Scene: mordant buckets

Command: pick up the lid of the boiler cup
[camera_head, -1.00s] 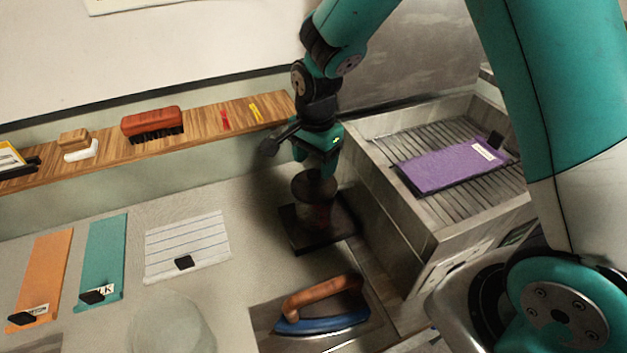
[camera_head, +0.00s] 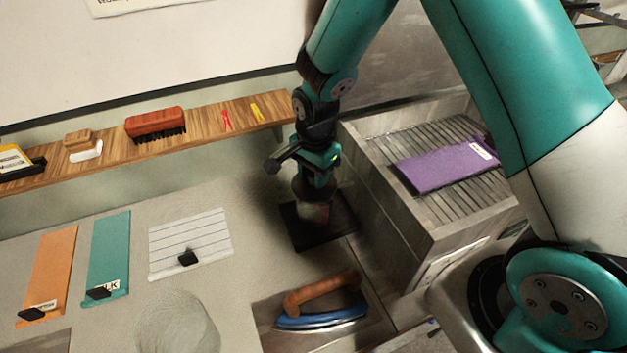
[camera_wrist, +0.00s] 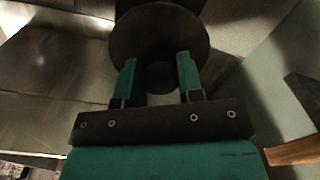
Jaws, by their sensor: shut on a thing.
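The lid (camera_wrist: 160,32) is a dark round disc with a small knob, seen from above in the wrist view. My gripper (camera_wrist: 158,66) has its two teal fingers on either side of the knob and is shut on it. My gripper largely covers the lid in the head view.
A grey slatted box (camera_head: 385,205) with a purple slab (camera_head: 445,166) stands close to the right. A blue iron (camera_head: 322,318) with a wooden handle lies in front. A wooden shelf (camera_head: 205,130) with a brush (camera_head: 155,124) runs behind.

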